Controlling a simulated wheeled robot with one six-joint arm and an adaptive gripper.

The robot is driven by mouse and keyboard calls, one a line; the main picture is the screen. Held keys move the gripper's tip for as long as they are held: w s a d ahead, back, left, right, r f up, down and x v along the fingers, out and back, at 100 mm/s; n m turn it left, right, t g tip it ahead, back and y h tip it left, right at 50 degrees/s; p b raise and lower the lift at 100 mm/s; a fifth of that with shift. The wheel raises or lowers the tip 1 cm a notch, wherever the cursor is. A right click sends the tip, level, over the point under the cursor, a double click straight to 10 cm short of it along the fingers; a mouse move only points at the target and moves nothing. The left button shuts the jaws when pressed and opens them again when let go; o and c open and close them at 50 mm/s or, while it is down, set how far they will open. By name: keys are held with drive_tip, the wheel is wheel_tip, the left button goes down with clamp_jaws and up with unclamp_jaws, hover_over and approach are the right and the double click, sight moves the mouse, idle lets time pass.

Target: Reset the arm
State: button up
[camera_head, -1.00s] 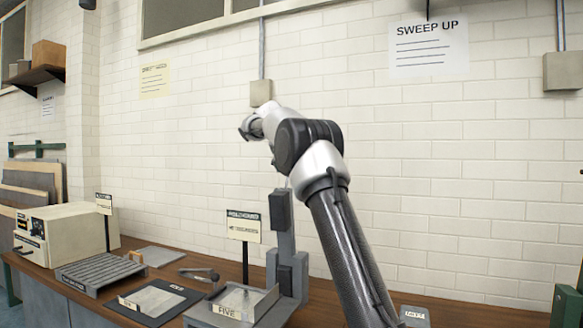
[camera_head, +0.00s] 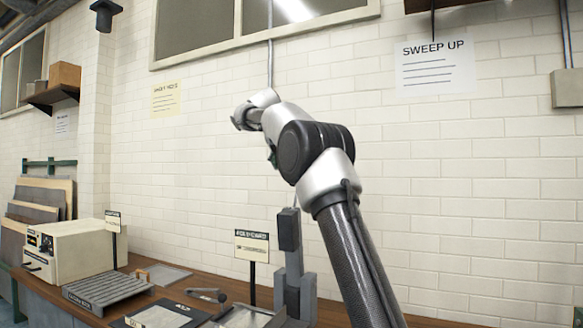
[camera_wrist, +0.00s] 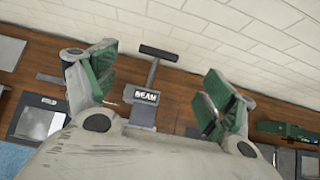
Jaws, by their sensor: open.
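My arm rises from the lower right of the head view and bends left in front of the white brick wall, above the bench. My gripper (camera_wrist: 158,92) shows in the wrist view with its two green-padded fingers spread wide apart. Nothing is held between them. Below and between the fingers, a grey device with a "BEAM" label (camera_wrist: 146,96) stands on the wooden bench, apart from the fingers. In the head view the fingers are mostly hidden behind the wrist.
The wooden bench (camera_head: 190,283) carries a beige box machine (camera_head: 75,253), a slatted grey tray (camera_head: 107,291), a grey upright press (camera_head: 290,262) and a sign (camera_head: 252,245). A "SWEEP UP" notice (camera_head: 436,67) hangs on the wall. The air around the arm looks clear.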

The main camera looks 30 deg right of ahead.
idle(0.3)
drive_tip(key=s+a+f+m+y, duration=0.1)
drive_tip(key=s+a+f+m, duration=0.2)
drive_tip(key=s, duration=0.5)
drive_tip(key=s+a+f+m+y, duration=0.1)
drive_tip(key=s+f+m+y, duration=0.15)
drive_tip(key=s+m, duration=0.5)
drive_tip(key=s+a+f+m+y, duration=0.1)
drive_tip(key=s+a+f+m, duration=0.25)
drive_tip(key=s, duration=0.65)
drive_tip(key=s+a+f+m+y, duration=0.1)
drive_tip(key=s+f+m, duration=0.4)
drive_tip(key=s+f, duration=0.5)
drive_tip(key=s+a+f+m+y, duration=0.1)
drive_tip(key=s+a+f+m, duration=0.3)
drive_tip(key=s+f, duration=0.6)
drive_tip(key=shift+s+m+g+y, duration=0.4)
drive_tip(key=shift+s+m, duration=0.2)
drive_tip(key=shift+m, duration=0.5)
